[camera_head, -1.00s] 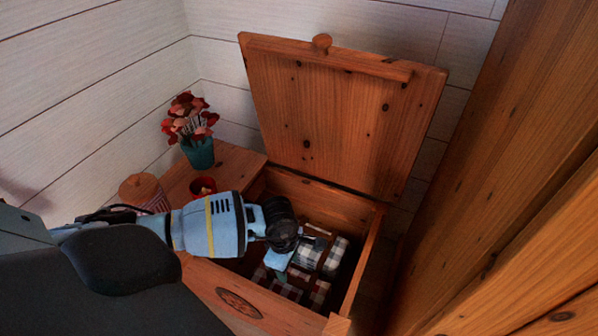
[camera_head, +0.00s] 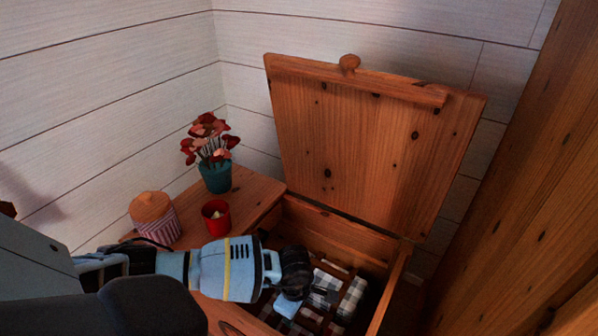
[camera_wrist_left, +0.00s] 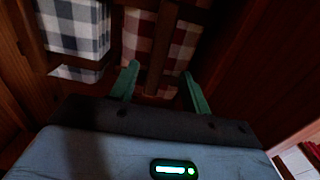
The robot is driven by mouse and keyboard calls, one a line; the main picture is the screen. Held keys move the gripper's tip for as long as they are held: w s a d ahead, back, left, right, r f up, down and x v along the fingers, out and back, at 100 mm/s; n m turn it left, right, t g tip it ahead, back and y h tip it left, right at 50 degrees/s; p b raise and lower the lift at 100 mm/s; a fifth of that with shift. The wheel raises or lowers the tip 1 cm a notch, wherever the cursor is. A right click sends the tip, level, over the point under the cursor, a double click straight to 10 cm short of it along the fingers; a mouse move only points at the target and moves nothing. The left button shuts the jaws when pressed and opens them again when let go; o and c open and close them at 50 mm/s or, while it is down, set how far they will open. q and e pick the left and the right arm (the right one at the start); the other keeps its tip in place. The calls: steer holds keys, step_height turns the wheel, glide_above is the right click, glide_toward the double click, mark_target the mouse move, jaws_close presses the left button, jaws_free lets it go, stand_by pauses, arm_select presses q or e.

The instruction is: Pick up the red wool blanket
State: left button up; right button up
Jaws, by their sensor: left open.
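A red-and-white checked blanket (camera_wrist_left: 138,38) lies inside the open wooden chest (camera_head: 335,232). A dark wooden bar (camera_wrist_left: 160,45) crosses in front of it in the left wrist view. My left gripper (camera_wrist_left: 161,69) is open, with its two green fingers apart on either side of the blanket's near end. I cannot tell whether they touch it. In the head view the left arm (camera_head: 228,268) reaches down into the chest and hides much of the red blanket. A black-and-white checked blanket (camera_wrist_left: 75,25) lies to its left in the wrist view. My right gripper is not in view.
The chest lid (camera_head: 370,140) stands raised at the back. A red cup (camera_head: 216,222), a striped jar (camera_head: 155,222) and a teal flower pot (camera_head: 216,178) stand on the wooden top left of the chest. A wooden panel (camera_head: 510,190) rises at the right.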

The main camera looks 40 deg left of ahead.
mark_target(299, 318)
arm_select(q)
steer(key=f, duration=0.1)
steer(key=f+b, duration=0.1)
steer(key=f, duration=0.1)
steer(key=f+b, duration=0.1)
steer(key=shift+w+d+f, duration=0.15)
steer(key=shift+w+d, duration=0.1)
steer(key=shift+d, duration=0.05)
steer(key=shift+f, duration=0.45)
steer(key=shift+r, duration=0.1)
steer(key=c, duration=0.5)
jaws_close()
steer(key=shift+w, duration=0.1)
